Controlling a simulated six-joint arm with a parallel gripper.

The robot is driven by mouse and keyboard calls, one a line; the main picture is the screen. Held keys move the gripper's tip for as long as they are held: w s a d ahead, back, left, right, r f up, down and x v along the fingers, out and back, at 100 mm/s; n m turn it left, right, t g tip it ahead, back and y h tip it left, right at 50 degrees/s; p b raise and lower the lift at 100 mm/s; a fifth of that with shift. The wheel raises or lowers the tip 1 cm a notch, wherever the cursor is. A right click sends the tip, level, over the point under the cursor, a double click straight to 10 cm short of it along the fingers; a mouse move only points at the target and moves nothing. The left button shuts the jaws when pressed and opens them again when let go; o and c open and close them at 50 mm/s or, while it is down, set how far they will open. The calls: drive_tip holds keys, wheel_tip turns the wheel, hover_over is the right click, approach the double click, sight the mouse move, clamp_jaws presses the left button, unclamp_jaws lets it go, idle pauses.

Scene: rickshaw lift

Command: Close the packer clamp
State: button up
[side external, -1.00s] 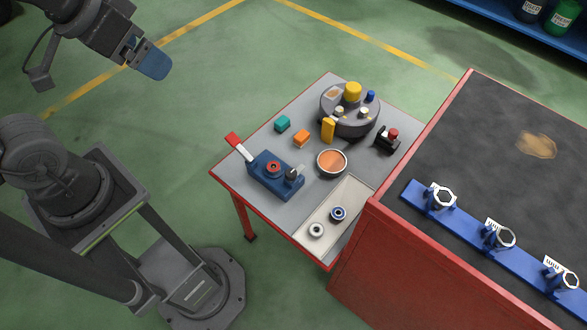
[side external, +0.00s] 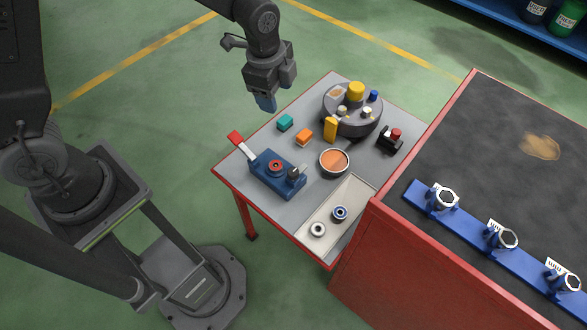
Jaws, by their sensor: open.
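The packer clamp (side external: 277,175) is a blue block fixture on the left part of the small grey table, with a red round part on top and a dark knob at its right end. Its lever, white with a red handle (side external: 236,139), sticks out to the upper left, past the table's edge. The gap between the fingers is hard to see from this side.
A red bench (side external: 480,110) stands at right.

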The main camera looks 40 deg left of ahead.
sight(293, 172)
drive_tip(key=d+f+m, duration=0.1)
drive_tip(key=f+m, duration=0.1)
drive_tip(key=f, duration=0.7)
drive_tip(key=w+d+f+m+g, duration=0.1)
drive_tip(key=f, duration=0.8)
drive_tip(key=d+f+m, duration=0.1)
drive_tip(key=f+m, duration=0.1)
drive_tip(key=f, duration=0.7)
drive_tip(key=shift+w+d+m+g, duration=0.2)
drive_tip(key=shift+d+m+g, duration=0.1)
drive_tip(key=shift+d, duration=0.05)
drive_tip(key=c, duration=0.9)
